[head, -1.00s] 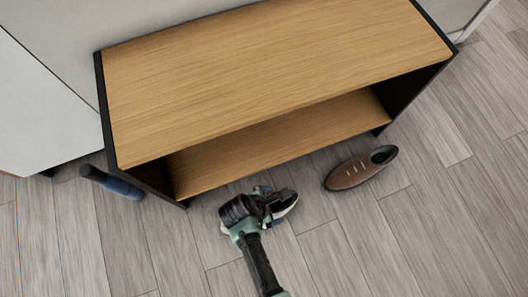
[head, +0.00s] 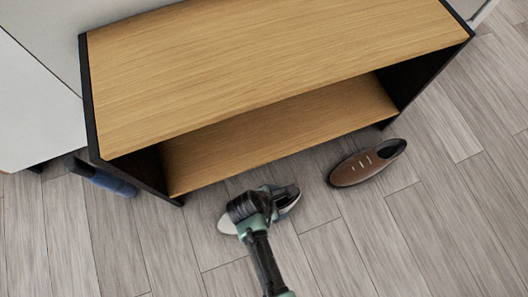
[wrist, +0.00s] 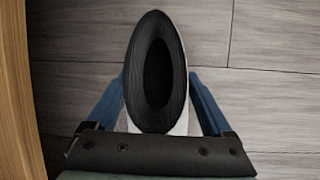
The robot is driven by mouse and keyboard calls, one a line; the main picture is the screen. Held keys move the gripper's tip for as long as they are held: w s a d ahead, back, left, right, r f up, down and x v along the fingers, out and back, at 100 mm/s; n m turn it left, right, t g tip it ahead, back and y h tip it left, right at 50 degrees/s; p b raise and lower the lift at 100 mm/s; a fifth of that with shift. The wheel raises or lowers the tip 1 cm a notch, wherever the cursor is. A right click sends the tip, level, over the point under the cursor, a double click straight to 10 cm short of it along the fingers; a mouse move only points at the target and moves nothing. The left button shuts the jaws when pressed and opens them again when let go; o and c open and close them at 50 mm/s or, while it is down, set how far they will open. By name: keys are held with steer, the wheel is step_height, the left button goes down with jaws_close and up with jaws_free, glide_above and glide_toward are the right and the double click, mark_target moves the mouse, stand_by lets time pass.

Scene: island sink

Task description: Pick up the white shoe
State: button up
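The white shoe (head: 228,225) lies on the floor in front of the shelf, partly hidden under my gripper (head: 258,203) in the head view. Its pale end shows at the left of the gripper and its dark-rimmed part at the right. In the wrist view the shoe (wrist: 157,25) stands upright in the middle, with its black collar and opening facing the camera. My gripper's blue fingers are spread wide, one on each side of the shoe. Their tips lie close to its sides; I cannot tell whether they touch.
A wooden shelf unit with black sides (head: 270,60) stands just behind the shoe; its edge fills the wrist view's left side. A brown shoe (head: 367,163) lies to the right. A dark blue object (head: 105,179) lies left of the shelf. The front floor is clear.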

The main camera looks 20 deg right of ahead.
steer(key=c, duration=0.7)
steer(key=shift+c, duration=0.4)
steer(key=shift+r, duration=0.15)
